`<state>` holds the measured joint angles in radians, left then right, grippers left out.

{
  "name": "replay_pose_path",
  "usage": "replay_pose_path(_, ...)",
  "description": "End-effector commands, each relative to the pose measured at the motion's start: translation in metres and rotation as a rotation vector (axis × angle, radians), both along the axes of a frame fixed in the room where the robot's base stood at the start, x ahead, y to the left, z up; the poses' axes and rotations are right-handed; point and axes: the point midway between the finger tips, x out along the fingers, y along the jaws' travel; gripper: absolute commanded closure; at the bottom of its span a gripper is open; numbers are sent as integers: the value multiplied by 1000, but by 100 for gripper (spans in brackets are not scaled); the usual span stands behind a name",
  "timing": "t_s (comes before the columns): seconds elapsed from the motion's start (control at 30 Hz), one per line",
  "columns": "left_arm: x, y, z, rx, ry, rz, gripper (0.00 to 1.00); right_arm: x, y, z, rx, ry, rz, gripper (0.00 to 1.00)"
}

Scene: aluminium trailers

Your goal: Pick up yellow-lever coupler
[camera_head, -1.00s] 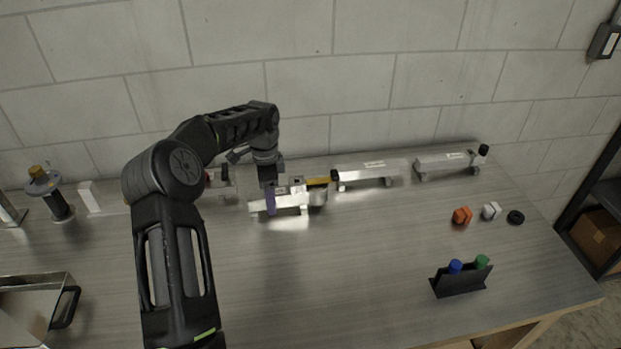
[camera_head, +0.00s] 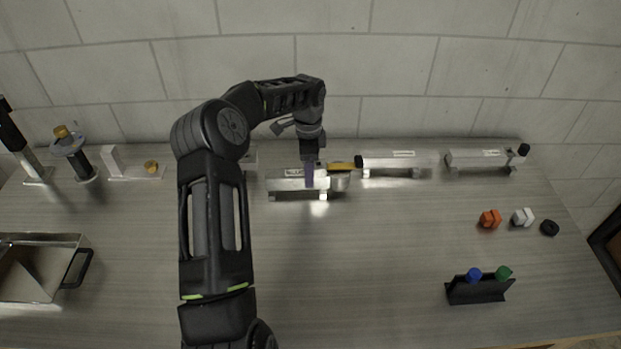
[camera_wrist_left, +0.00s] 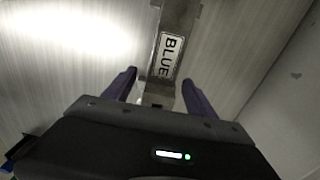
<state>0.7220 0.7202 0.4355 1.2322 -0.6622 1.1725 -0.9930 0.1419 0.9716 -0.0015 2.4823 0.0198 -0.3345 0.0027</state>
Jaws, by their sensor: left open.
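The yellow-lever coupler (camera_head: 341,183) is a silver piece at the right end of a short aluminium trailer (camera_head: 283,184), its yellow lever (camera_head: 343,166) on top. My left gripper (camera_head: 309,181) points down over this trailer, just left of the lever. In the wrist view my left gripper (camera_wrist_left: 158,82) is open, with dark purple fingers on both sides of the bar's line. The trailer bar (camera_wrist_left: 178,22) runs between them with a label reading BLUE (camera_wrist_left: 170,56). The wrist housing hides the part below, and the yellow lever does not show there. My right gripper is not in view.
Two more aluminium trailers (camera_head: 400,162) (camera_head: 478,158) stand right along the wall. Orange (camera_head: 489,219) and white (camera_head: 522,217) blocks and a black ring (camera_head: 549,228) lie right. A black holder (camera_head: 480,291) has blue and green caps. A metal bin (camera_head: 40,268) is left. The front middle is clear.

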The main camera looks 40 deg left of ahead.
Motion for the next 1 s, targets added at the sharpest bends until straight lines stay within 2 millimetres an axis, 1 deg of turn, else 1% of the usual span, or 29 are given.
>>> replay_pose_path(0.27, 0, 0, -2, -1, -1, 0, 35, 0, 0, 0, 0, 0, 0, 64)
replay_pose_path(0.33, 0, 0, -5, -1, -1, 0, 35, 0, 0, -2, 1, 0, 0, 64)
replay_pose_path(0.47, 2, -1, -21, -1, 1, -1, 35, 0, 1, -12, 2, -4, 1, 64)
replay_pose_path(0.6, 5, -3, -43, -1, 1, 0, 35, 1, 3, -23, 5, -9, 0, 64)
replay_pose_path(0.7, 5, -3, -53, 0, 0, 0, 35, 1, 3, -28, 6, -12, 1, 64)
replay_pose_path(1.0, 5, -3, -53, 1, -1, 0, 35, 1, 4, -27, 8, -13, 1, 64)
